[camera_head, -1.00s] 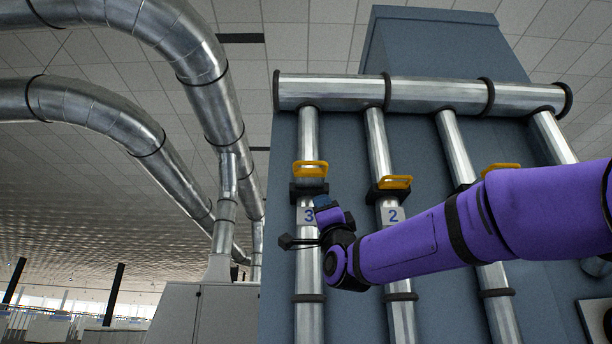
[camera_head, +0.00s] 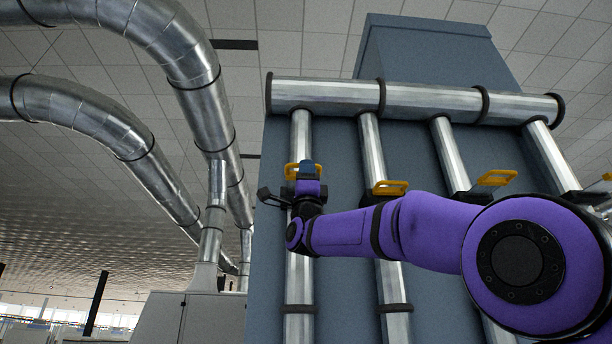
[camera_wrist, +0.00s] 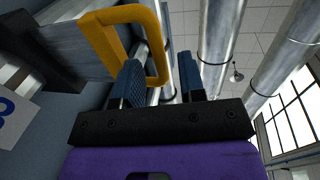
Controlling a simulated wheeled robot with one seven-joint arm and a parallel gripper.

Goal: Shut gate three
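Gate three's yellow handle (camera_head: 290,171) is on the leftmost vertical pipe, partly hidden behind my gripper (camera_head: 308,166). In the wrist view the yellow loop handle (camera_wrist: 112,44) reaches in from the upper left. There my gripper (camera_wrist: 160,74) has its two blue fingers apart. The handle's outer bar shows in the gap between them, closer to the left finger, which overlaps the loop's opening. I cannot tell whether either finger touches it. The number plate (camera_wrist: 14,112) shows partly at the left edge; in the head view it is hidden behind my wrist.
Neighbouring yellow handles stand on the second pipe (camera_head: 390,187) and third pipe (camera_head: 495,178); my arm passes just below the second. A horizontal header duct (camera_head: 430,99) crosses above. Large curved ducts (camera_head: 190,65) and a grey cabinet (camera_head: 185,315) are at the left.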

